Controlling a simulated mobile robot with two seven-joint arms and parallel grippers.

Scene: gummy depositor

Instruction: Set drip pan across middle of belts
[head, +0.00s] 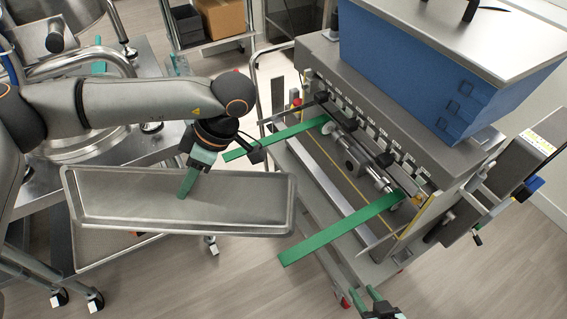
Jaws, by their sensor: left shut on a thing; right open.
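The drip pan (245,203) is a long, shallow grey metal tray. It hangs in the air left of the depositor machine, lying roughly lengthwise left to right. My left gripper (190,178) is shut on the drip pan at its far long side, with one green finger showing inside the pan. Two green belts stick out from the machine: a far one (280,138) and a near one (335,230). My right gripper (376,305) is open at the bottom edge, mostly cut off.
The depositor (345,115) has a row of nozzles and a blue hopper (415,70). A steel cart (150,150) with metal vessels stands at the left. A rack with a cardboard box (222,17) stands behind. Wooden floor shows between cart and machine.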

